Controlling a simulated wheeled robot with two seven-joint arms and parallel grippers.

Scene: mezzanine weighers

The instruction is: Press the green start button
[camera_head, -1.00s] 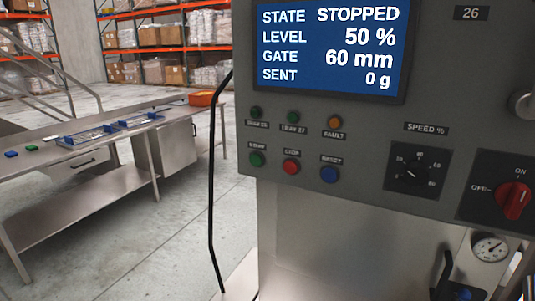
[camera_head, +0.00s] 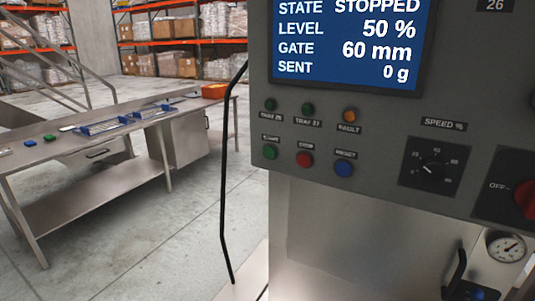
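The green start button (camera_head: 270,153) is the leftmost in the lower row on the grey control panel (camera_head: 375,115). The red stop button (camera_head: 304,160) and the blue reset button (camera_head: 344,168) sit to its right. Above them are two small dark green lamps (camera_head: 308,109) and an orange fault lamp (camera_head: 350,115). The blue screen (camera_head: 345,45) reads STOPPED, level 50 %, gate 60 mm, sent 0 g. Neither of my grippers is in view.
A black bent rod or cable (camera_head: 226,180) runs down along the panel's left side. A speed dial (camera_head: 434,166) and red rotary switch (camera_head: 526,200) are at right. A steel table (camera_head: 85,205) with blue trays stands left. Concrete floor between is clear.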

